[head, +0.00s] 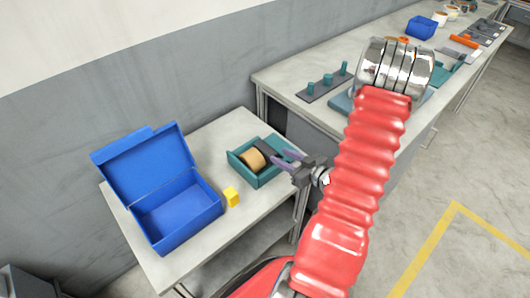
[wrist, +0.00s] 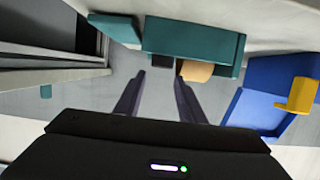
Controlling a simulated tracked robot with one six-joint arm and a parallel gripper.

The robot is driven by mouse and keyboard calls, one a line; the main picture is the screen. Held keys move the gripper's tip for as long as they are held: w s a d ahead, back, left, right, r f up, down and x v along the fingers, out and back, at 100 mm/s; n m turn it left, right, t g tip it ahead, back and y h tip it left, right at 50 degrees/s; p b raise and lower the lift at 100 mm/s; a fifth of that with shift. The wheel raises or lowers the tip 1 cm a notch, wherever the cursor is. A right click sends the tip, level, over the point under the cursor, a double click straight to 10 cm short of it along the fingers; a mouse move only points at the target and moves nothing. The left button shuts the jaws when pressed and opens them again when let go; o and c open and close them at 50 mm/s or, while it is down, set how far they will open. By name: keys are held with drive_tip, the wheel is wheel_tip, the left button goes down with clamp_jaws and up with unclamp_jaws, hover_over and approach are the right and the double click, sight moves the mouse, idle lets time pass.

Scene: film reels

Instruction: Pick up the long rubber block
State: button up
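A dark block (head: 265,147), which looks like the long rubber block, lies in a small teal tray (head: 262,181) beside a tan roll (head: 251,159). In the wrist view a small dark patch (wrist: 163,61) at the tray's edge seems to be the same block, mostly hidden. My gripper (head: 279,157) is at the right side of the tray, its two purple fingers apart and pointing at the block. In the wrist view my gripper (wrist: 159,74) is open, with nothing held between the fingers. I cannot tell whether a finger touches the block.
An open blue box (head: 180,214) with a raised lid stands on the left of the small table (head: 226,129). A yellow block (head: 232,197) sits between box and tray. A long bench (head: 290,72) behind carries a pegged rack (head: 325,84) and other items.

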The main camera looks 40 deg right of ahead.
sight(267, 149)
drive_tip(key=shift+x, duration=0.95)
drive_tip(key=shift+w, duration=0.1)
drive_tip(key=shift+x, duration=2.5)
drive_tip(key=c, duration=0.8)
